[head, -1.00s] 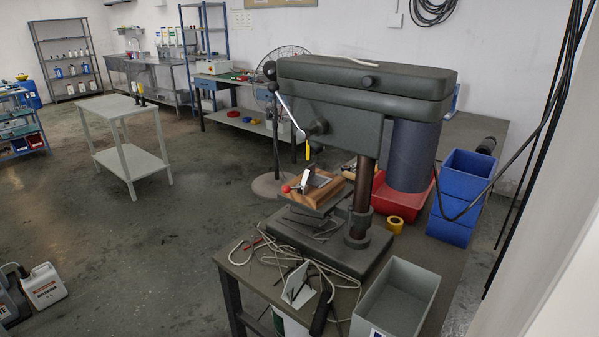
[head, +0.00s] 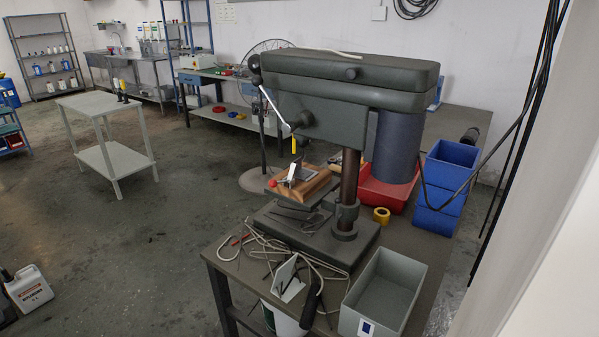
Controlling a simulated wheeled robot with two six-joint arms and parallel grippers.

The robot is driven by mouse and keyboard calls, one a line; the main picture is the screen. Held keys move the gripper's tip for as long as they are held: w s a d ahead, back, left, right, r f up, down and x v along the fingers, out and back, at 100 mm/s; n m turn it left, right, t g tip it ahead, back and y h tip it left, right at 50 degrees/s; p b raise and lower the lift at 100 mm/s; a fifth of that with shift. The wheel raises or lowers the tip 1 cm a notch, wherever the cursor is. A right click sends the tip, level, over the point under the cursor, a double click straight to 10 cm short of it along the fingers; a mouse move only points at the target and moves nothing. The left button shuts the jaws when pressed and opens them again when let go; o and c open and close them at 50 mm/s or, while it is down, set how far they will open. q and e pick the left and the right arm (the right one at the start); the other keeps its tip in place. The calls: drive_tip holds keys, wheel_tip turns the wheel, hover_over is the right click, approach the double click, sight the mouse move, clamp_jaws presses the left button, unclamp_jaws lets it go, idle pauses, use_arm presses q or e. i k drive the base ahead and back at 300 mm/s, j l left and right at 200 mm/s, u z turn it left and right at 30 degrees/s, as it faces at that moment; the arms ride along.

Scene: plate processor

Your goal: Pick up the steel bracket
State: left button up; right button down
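A pale grey, angled metal piece that looks like a bracket (head: 287,277) stands on the front of the workbench, left of the grey bin. Thin dark items and a dark handle-like thing lie against or close beside it, partly covering its lower part. A second small metal angle piece (head: 304,172) sits on a wooden block (head: 317,187) on the drill press table, below the yellow piece. I cannot tell for sure which of the two is the steel bracket. Neither of my grippers shows in the head view.
The green drill press (head: 340,85) stands over the workbench (head: 228,262). An open grey bin (head: 404,290) is at the front right. Loose cables (head: 262,245) lie at the left. A red tray (head: 388,195), yellow tape roll (head: 381,215) and blue bins (head: 444,190) are behind.

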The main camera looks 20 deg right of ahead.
sight(301, 174)
drive_tip(key=i+j+z, duration=1.15)
drive_tip(key=j+z, duration=0.15)
drive_tip(key=j, duration=0.15)
drive_tip(key=i+j+z, duration=0.1)
drive_tip(key=j+z, duration=0.25)
drive_tip(key=j, duration=0.2)
drive_tip(key=j+z, duration=0.35)
drive_tip(key=j, duration=0.2)
drive_tip(key=j+z, duration=0.3)
drive_tip(key=j, duration=0.3)
drive_tip(key=k+j+z, duration=0.15)
drive_tip(key=j+z, duration=0.2)
drive_tip(key=j, duration=0.2)
drive_tip(key=k+j+z, duration=0.2)
drive_tip(key=j+z, duration=0.15)
drive_tip(key=j, duration=0.15)
drive_tip(key=j+z, duration=0.3)
drive_tip(key=j, duration=0.2)
drive_tip(key=j+z, duration=0.3)
drive_tip(key=j, duration=0.2)
drive_tip(key=j+z, duration=0.3)
drive_tip(key=j, duration=0.2)
drive_tip(key=k+j+z, duration=0.1)
drive_tip(key=j+z, duration=0.2)
drive_tip(key=j, duration=0.2)
drive_tip(key=k+j+z, duration=0.15)
drive_tip(key=j+z, duration=0.15)
drive_tip(key=j, duration=0.15)
